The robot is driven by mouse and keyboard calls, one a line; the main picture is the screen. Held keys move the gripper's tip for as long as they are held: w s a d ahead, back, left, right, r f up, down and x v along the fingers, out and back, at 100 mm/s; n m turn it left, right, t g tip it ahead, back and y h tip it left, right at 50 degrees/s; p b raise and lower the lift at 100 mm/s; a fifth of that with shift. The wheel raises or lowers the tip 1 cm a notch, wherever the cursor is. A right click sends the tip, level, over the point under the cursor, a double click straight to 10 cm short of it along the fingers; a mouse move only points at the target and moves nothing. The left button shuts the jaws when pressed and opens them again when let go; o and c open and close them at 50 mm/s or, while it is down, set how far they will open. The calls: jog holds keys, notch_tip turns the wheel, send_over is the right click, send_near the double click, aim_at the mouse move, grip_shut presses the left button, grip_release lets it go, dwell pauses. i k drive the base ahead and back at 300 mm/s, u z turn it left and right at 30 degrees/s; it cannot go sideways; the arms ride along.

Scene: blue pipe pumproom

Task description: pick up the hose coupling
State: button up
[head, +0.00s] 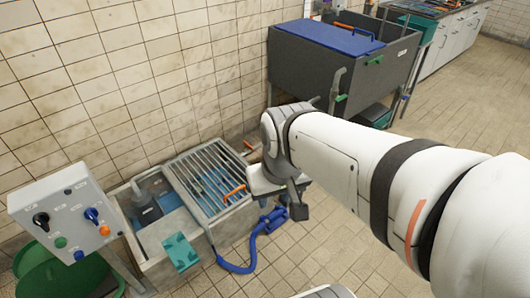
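A blue hose (237,268) lies on the tiled floor against the right side of the low concrete pit. It curves up to a thicker blue end piece (272,221), which looks like the hose coupling. My gripper (281,207) hangs down from my white arm just above and partly in front of this end piece. The dark gripper parts overlap the blue piece in the picture, so I cannot tell whether they touch it. The fingertips are small and partly hidden, and their opening is unclear.
The concrete pit (218,226) has a metal grating (208,176) with an orange handle. A control box (68,215) stands at the left. A grey tank with a blue lid (327,38) stands behind my arm. The floor at the right is clear.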

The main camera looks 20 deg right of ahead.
aim_at(276, 215)
jog(key=u, duration=0.8)
jog(key=k, duration=1)
jog(key=z, duration=0.3)
jog(key=i, duration=0.45)
jog(key=z, duration=0.8)
